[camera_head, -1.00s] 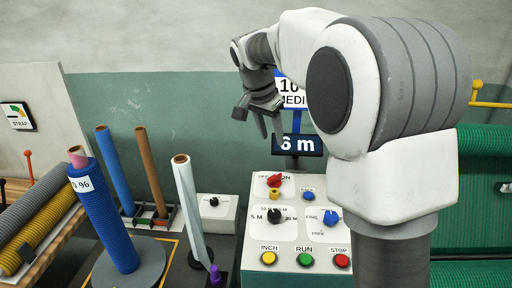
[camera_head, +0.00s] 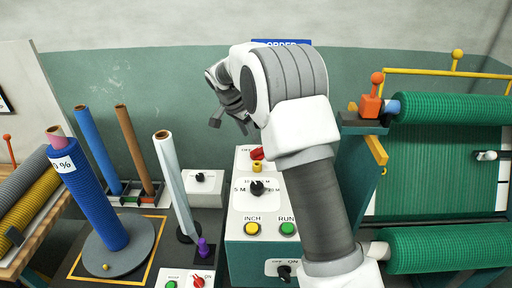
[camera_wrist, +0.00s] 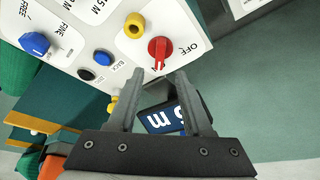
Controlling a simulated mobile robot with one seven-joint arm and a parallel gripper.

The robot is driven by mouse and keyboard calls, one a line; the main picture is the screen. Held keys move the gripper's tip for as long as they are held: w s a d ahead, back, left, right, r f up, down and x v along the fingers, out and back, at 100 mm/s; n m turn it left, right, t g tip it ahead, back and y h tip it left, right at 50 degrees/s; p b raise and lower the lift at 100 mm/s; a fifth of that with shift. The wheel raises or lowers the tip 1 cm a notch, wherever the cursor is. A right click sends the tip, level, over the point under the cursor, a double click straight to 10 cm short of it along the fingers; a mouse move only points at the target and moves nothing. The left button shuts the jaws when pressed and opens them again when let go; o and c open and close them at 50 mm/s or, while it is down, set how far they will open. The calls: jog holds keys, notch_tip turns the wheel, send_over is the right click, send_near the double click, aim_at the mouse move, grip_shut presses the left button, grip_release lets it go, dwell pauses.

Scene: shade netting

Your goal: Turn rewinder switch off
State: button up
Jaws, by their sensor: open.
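The console (camera_head: 238,215) carries a red rotary switch (camera_head: 257,153) at its top. In the wrist view the red switch (camera_wrist: 160,50) has an OFF label beside it, and its narrow grip points down the picture. I cannot tell surely which position it is set to. My gripper (camera_head: 229,123) is open and empty, seen left of and above the console top in the head view. In the wrist view its fingertips (camera_wrist: 160,73) straddle the line to the red switch, apart from it. My arm hides the console's right side.
A black OFF/ON switch (camera_head: 285,270) is lower on the console. Tall rolls (camera_head: 174,180) stand left. Green netting rolls (camera_head: 450,107) are at right.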

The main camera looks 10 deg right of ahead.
aim_at(257, 149)
jog(key=x, duration=0.8)
jog(key=shift+p, duration=0.35)
jog(key=shift+c, duration=0.2)
grip_shut()
